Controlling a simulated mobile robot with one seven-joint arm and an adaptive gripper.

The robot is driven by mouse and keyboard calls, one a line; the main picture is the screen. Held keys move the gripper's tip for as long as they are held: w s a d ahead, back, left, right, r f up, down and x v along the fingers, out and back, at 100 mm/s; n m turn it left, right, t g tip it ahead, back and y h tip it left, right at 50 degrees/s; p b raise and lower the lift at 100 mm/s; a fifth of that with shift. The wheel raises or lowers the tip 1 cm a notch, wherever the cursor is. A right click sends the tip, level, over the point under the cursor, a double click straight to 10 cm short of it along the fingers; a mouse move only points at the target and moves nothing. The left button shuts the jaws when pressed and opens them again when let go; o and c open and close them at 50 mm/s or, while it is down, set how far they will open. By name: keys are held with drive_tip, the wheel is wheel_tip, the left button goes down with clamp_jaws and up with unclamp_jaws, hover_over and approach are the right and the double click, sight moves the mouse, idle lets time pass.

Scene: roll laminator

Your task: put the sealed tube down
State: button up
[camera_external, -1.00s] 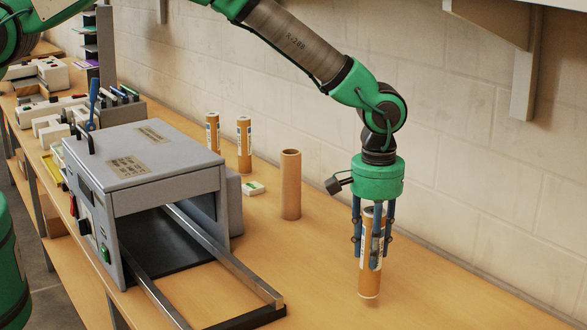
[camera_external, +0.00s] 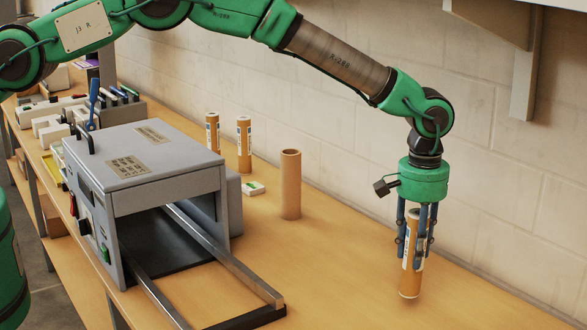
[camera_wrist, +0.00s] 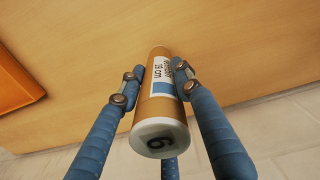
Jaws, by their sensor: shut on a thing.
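My gripper (camera_external: 417,235) is shut on an orange-brown tube (camera_external: 411,278) with a white label, at the right of the external view. The tube is close to upright, with its lower end near the wooden bench; I cannot tell whether it touches. In the wrist view the tube (camera_wrist: 161,108) lies between my blue fingers, its white end cap marked with a digit like 6 or 9 facing the camera. Part of its label is hidden by the fingers in the external view.
The wooden bench (camera_external: 340,270) is clear around the held tube. A plain brown tube (camera_external: 291,185) stands left of it, with two labelled tubes (camera_external: 244,145) further back. The grey laminator (camera_external: 150,180) with metal rails stands at left. A block wall runs behind.

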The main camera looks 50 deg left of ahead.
idle(0.3)
drive_tip(key=shift+f+p, duration=0.45)
drive_tip(key=shift+f, duration=1.25)
drive_tip(key=shift+f, duration=0.15)
drive_tip(key=o, duration=1.3)
drive_tip(key=shift+c, duration=0.2)
wheel_tip(320, 180, up, 12)
drive_tip(key=shift+r+b, duration=0.1)
drive_tip(key=shift+b, duration=0.85)
drive_tip(key=shift+d+r, duration=0.1)
